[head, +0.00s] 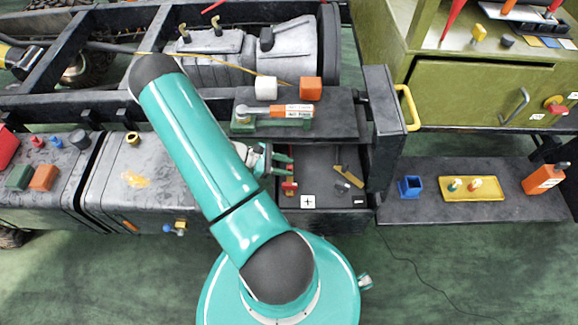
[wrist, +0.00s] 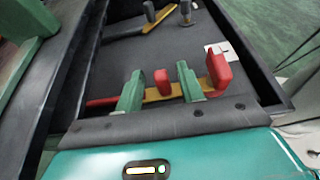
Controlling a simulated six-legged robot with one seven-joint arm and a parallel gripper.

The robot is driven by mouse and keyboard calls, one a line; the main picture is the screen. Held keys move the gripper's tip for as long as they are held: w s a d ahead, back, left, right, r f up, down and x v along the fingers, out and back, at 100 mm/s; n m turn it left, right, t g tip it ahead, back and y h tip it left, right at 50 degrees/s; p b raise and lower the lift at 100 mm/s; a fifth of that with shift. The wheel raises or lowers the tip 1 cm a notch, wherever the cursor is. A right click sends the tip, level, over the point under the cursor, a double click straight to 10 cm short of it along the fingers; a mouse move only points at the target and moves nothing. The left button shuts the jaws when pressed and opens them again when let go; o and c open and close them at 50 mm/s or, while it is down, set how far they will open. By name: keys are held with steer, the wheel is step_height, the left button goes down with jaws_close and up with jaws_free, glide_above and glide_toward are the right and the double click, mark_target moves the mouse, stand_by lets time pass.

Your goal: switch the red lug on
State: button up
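The red lug (wrist: 162,82) shows in the wrist view as a short red post on a yellow bar, with a larger red block (wrist: 219,70) at the bar's right end, near a white plus label. My gripper (wrist: 160,86) has its green fingers apart, one on each side of the short red post, with a gap on both sides. I cannot tell whether a finger touches the bar. In the head view the red part (head: 289,187) sits in the open dark tray (head: 325,192), just below my gripper (head: 280,163); my arm hides part of it.
A black and yellow lever (head: 347,175) stands right of the lug, near a minus label. A dark shelf (head: 342,122) with orange and white blocks overhangs the tray's back. A dark upright post (head: 382,125) with a yellow handle (head: 408,108) stands at the right.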

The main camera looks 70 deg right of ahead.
steer(key=v, duration=1.2)
steer(key=shift+r, duration=0.1)
steer(key=w+a+r+m+t+y, duration=0.1)
steer(key=w+a+r+m+t, duration=0.1)
steer(key=w+a+r+t, duration=0.55)
steer(key=w+a+r+m+t+y, duration=0.1)
steer(key=w+a+r+t, duration=0.1)
steer(key=a+r, duration=0.95)
steer(key=s+a+r+t+y, duration=0.1)
steer(key=s+a+r+t, duration=0.1)
steer(key=a+r, duration=0.3)
steer(key=s+a+r+t, duration=0.2)
steer(key=a+r+t, duration=0.2)
steer(key=r, duration=0.3)
steer(key=s+a+r+m+t+y, duration=0.1)
steer(key=s+a+r+t, duration=0.1)
steer(key=a+r, duration=0.3)
steer(key=shift+s+a+r+t+y, duration=0.3)
steer(key=shift+s+r+t, duration=0.15)
steer(key=shift+r, duration=0.5)
